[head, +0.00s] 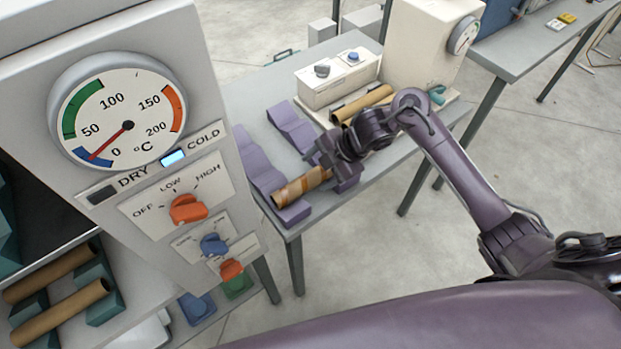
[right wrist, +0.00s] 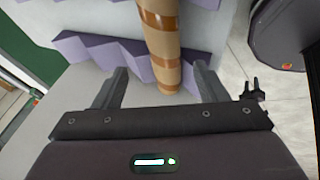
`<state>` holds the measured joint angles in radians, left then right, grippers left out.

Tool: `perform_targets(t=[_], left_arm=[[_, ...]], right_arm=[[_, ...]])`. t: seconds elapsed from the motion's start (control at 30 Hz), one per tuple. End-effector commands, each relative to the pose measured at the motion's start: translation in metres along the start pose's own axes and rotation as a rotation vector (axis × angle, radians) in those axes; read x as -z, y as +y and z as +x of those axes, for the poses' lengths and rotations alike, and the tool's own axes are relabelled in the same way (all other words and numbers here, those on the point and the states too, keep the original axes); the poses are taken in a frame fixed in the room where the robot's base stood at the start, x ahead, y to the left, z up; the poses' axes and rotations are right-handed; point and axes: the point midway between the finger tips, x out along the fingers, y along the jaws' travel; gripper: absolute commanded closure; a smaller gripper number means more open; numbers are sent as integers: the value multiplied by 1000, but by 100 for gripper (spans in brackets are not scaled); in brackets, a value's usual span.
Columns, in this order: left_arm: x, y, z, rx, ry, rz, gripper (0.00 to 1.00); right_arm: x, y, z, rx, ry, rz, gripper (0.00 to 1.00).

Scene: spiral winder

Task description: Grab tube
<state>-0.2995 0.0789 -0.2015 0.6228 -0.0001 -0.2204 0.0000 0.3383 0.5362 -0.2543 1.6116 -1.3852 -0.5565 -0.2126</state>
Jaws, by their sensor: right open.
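A brown tube with spiral stripes (head: 302,187) lies across the purple notched racks on the middle table in the head view. In the right wrist view the striped tube (right wrist: 163,45) runs down from the top edge and ends between the fingers. My right gripper (head: 322,163) is above and beside this tube, partly hiding its far part in the head view. In the right wrist view its two fingers (right wrist: 160,84) stand apart, one on each side of the tube's end; whether they touch it cannot be told. My left gripper is not in view.
A purple rack (head: 292,125) lies on the table. A plain tube (head: 362,104) lies by the cream machine (head: 425,45). A control box (head: 337,80) stands behind. The dial panel (head: 160,185) blocks the left. Two plain tubes (head: 60,312) rest on teal holders at lower left.

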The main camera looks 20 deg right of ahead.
Motion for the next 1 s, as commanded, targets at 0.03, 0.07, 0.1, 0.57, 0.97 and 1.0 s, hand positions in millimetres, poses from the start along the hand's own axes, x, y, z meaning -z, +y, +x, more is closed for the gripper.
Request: perform_targets(t=[0.03,0.07,0.1,0.57,0.97,1.0], left_arm=[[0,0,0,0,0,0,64],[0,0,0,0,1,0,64],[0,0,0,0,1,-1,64],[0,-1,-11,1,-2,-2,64],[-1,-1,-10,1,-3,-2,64],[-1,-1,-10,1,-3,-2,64]], right_arm=[[-4,0,-4,21,12,-17,34],[-5,-2,-5,32,21,-24,34],[-6,-3,-5,42,29,-31,34],[3,-4,50,51,39,-32,34],[0,-6,70,48,33,-36,34],[0,-6,70,48,33,-36,37]])
